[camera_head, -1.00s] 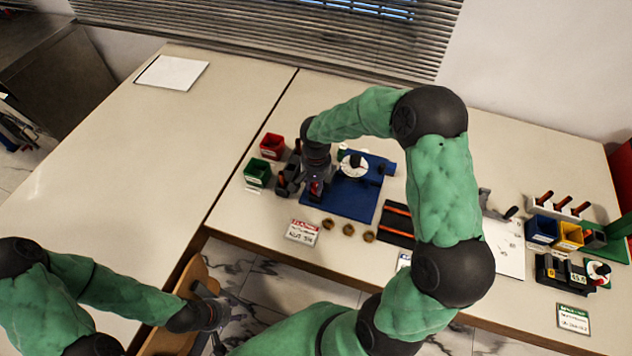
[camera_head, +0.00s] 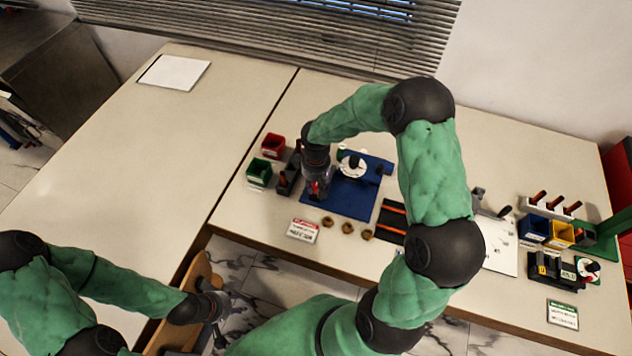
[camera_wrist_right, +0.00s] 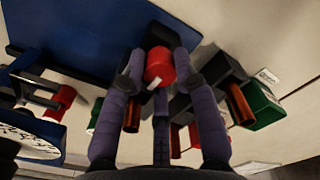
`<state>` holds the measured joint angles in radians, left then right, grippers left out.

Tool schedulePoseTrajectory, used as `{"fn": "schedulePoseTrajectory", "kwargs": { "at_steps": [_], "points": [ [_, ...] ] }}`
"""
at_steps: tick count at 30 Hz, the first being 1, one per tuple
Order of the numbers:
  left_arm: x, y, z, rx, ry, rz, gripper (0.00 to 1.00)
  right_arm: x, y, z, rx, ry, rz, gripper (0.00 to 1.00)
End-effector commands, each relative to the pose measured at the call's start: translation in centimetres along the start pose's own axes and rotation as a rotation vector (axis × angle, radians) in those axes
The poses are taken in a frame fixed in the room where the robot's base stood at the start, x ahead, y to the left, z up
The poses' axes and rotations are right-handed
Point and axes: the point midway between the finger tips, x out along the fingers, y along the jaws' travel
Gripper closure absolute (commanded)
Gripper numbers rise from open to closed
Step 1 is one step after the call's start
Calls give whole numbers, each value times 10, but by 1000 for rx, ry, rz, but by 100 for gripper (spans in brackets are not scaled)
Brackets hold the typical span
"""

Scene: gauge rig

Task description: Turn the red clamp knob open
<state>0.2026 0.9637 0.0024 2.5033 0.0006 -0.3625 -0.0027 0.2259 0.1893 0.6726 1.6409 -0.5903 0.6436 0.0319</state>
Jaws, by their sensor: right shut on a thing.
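The red clamp knob (camera_wrist_right: 158,67) sits between the two fingers of my right gripper (camera_wrist_right: 160,78) in the right wrist view, with a small pale mark on its face. The gripper is shut on it. In the head view my right gripper (camera_head: 318,192) points down at the left edge of the blue base plate (camera_head: 352,205), and a little red shows between its fingers. The knob's clamp is mostly hidden by the gripper. My left gripper (camera_head: 216,308) hangs in front of the table edge, away from the rig; its jaw opening is unclear.
A white dial (camera_head: 351,168) stands on the blue plate. Red (camera_head: 273,145) and green (camera_head: 259,172) bins are left of it. Several brass rings (camera_head: 347,229) and a sign (camera_head: 303,231) lie in front. The left table (camera_head: 120,160) is mostly clear.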

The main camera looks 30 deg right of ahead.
Motion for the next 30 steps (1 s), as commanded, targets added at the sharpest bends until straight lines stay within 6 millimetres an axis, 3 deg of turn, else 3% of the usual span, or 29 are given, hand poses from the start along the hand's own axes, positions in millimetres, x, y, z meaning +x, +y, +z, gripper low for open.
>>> {"fn": "schedulePoseTrajectory", "kwargs": {
  "at_steps": [9, 23, 24, 25, 30],
  "points": [
    [-5, 2, 0, 0, 0, 0, 60, 0, 0, 0, -96, 0, 1, 100],
    [-5, 2, 0, 0, 0, 0, 60, 0, 0, 0, -111, 1, 1, 100],
    [-5, 2, 0, 0, 0, 0, 60, 0, 0, 0, -111, 1, 1, 66],
    [-5, 2, 0, 0, 0, 0, 60, 0, 0, 0, -111, 1, 1, 59],
    [-5, 2, 0, 0, 0, 0, 60, 0, 0, 0, -110, 1, 1, 59]
  ]
}}
